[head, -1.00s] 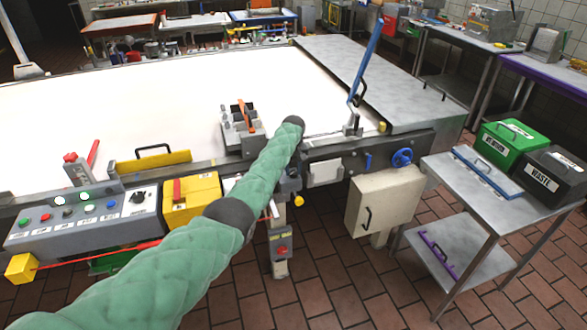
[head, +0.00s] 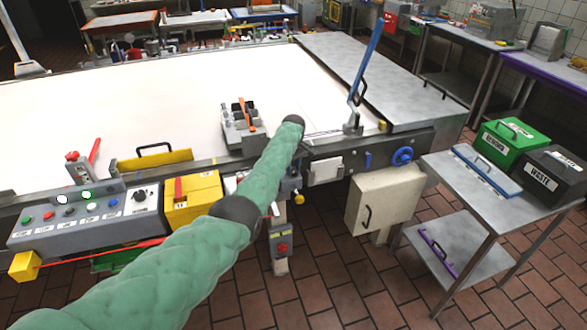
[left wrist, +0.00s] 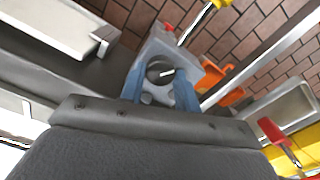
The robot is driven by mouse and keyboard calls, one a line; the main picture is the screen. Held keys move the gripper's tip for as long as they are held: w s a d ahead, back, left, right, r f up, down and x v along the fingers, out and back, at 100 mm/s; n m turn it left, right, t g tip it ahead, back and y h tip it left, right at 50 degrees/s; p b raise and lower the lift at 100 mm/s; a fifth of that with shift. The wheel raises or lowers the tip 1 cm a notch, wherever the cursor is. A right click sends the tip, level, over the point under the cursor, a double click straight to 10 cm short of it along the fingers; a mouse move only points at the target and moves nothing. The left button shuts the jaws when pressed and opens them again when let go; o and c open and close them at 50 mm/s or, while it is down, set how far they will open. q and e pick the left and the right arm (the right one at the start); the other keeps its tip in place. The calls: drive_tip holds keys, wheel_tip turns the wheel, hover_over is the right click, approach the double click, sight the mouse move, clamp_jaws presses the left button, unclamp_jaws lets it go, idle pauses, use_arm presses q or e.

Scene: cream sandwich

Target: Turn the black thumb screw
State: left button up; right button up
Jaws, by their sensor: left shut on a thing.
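The black thumb screw (left wrist: 160,70) shows in the left wrist view as a round dark knob with a white mark, set on a grey block. My left gripper (left wrist: 161,86) has its blue fingers on both sides of the knob and is shut on it. In the head view my green-sleeved left arm reaches over the front rail of the white table, and it hides the screw and the gripper's fingers. My right gripper is in neither view.
A control panel (head: 85,218) and a yellow box (head: 192,199) stand left of my arm. A grey fixture with an orange part (head: 246,114) sits on the white table (head: 130,107). A blue lever (head: 366,60), blue handwheel (head: 402,156) and beige cabinet (head: 383,198) are at the right.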

sight(294, 170)
use_arm(q)
drive_tip(key=shift+w+r, duration=0.15)
drive_tip(key=shift+r, duration=0.15)
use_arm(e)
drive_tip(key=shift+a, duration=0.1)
use_arm(q)
drive_tip(key=o, duration=0.9)
drive_tip(key=shift+o, duration=0.4)
drive_tip(key=shift+f, duration=0.15)
drive_tip(key=shift+r+b, duration=0.3)
drive_tip(key=shift+r, duration=0.3)
wheel_tip(294, 170, up, 6)
drive_tip(key=shift+f+b, duration=0.15)
drive_tip(key=shift+b, duration=0.75)
drive_tip(key=shift+r, duration=0.45)
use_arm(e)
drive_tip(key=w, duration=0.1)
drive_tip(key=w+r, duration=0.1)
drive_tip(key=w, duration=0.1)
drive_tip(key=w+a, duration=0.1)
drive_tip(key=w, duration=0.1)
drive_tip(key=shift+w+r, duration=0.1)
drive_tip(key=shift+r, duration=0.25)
use_arm(q)
drive_tip(key=shift+f, duration=0.1)
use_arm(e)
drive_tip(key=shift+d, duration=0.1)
